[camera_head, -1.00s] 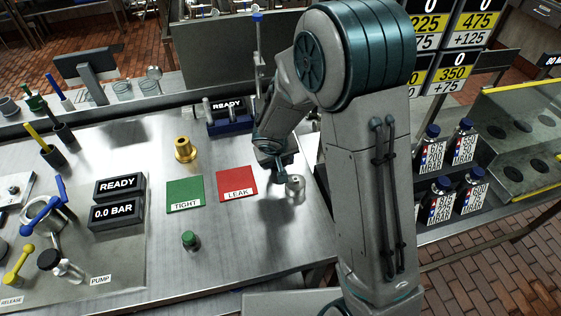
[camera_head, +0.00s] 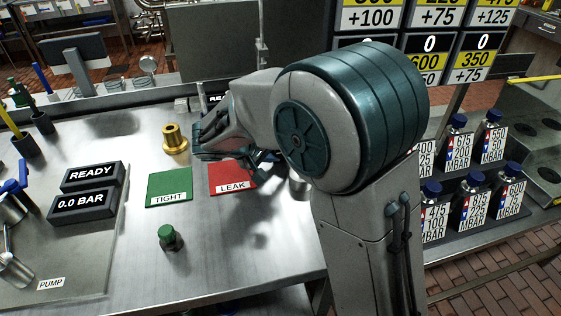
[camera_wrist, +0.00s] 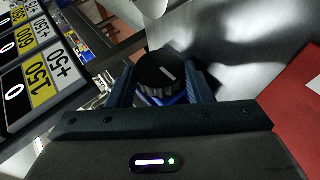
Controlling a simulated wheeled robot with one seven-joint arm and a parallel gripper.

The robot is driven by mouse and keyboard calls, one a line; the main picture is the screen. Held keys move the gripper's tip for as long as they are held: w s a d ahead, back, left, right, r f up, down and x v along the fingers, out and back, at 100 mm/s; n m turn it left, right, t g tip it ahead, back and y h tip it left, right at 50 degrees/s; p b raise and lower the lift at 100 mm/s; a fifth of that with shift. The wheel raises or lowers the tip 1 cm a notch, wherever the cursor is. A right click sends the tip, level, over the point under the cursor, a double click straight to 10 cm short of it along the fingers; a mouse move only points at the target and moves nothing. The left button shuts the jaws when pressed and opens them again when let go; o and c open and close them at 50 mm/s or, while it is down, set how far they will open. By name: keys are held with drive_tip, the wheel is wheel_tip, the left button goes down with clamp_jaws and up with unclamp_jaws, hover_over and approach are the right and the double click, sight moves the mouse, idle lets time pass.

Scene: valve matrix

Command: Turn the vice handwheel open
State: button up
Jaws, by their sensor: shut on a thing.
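In the wrist view, my gripper (camera_wrist: 162,82) has one finger on each side of a ribbed black knob (camera_wrist: 158,72) with a white line on top. Blue shows below the knob. The fingers are shut on this piece. In the head view, my wrist and forearm cover most of the gripper, and the held piece is hidden. I cannot pick out the vice handwheel for certain, nor tell whether the held knob belongs to it. A small metal cylinder (camera_head: 298,187) stands beside the red LEAK mat (camera_head: 232,178), partly behind my arm.
A green TIGHT mat (camera_head: 169,188), a brass fitting (camera_head: 175,140) and a green-capped piece (camera_head: 170,238) are on the steel bench. READY and 0.0 BAR displays (camera_head: 88,190) stand left. Labelled blue-capped bottles (camera_head: 468,190) stand right.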

drive_tip(key=h+b, duration=0.1)
drive_tip(key=f+h+b, duration=0.1)
drive_tip(key=b, duration=0.1)
drive_tip(key=shift+a+n+t, duration=0.15)
drive_tip(key=shift+n+t, duration=0.25)
drive_tip(key=shift+r+h+b, duration=0.1)
drive_tip(key=shift+h+b, duration=0.4)
drive_tip(key=shift+b, duration=0.3)
drive_tip(key=shift+r+t, duration=0.1)
drive_tip(key=shift+t, duration=0.2)
drive_tip(key=o, duration=1)
drive_tip(key=shift+s, duration=0.1)
